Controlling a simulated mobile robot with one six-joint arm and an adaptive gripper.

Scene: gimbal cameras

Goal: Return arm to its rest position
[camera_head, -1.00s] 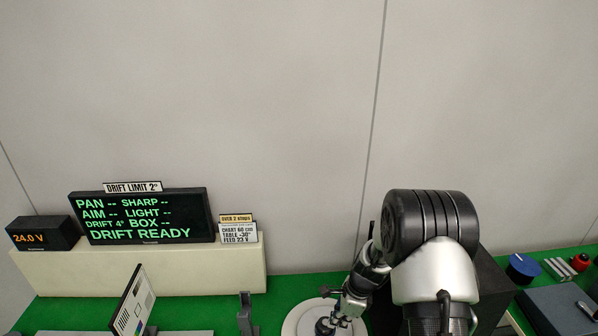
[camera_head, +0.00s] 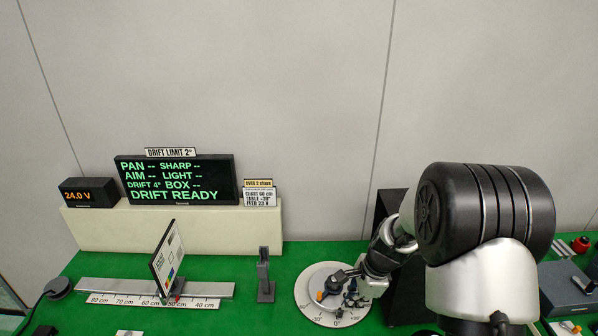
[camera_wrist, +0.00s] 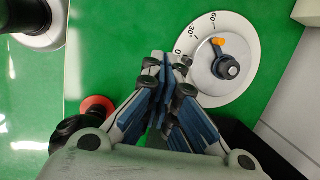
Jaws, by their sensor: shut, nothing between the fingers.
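My gripper (camera_wrist: 166,68) is shut and empty in the wrist view, its blue-padded fingers together over the green bench mat. In that view a white turntable (camera_wrist: 247,75) with degree marks lies just to the right of the fingertips, with an orange pointer and a dark knob on it. In the head view my gripper (camera_head: 352,296) shows small over the turntable (camera_head: 313,309), partly covering it. My arm bends across the right side of the head view, and its big black joint hides part of the bench behind it.
A display (camera_head: 176,180) reads "DRIFT READY" on a cream ledge (camera_head: 160,230). A chart (camera_head: 167,258) stands on a scale rail (camera_head: 110,287). A grey post (camera_head: 265,275) stands between rail and turntable. A grey box (camera_head: 570,287) is at right. A red knob (camera_wrist: 97,106) shows beside my gripper.

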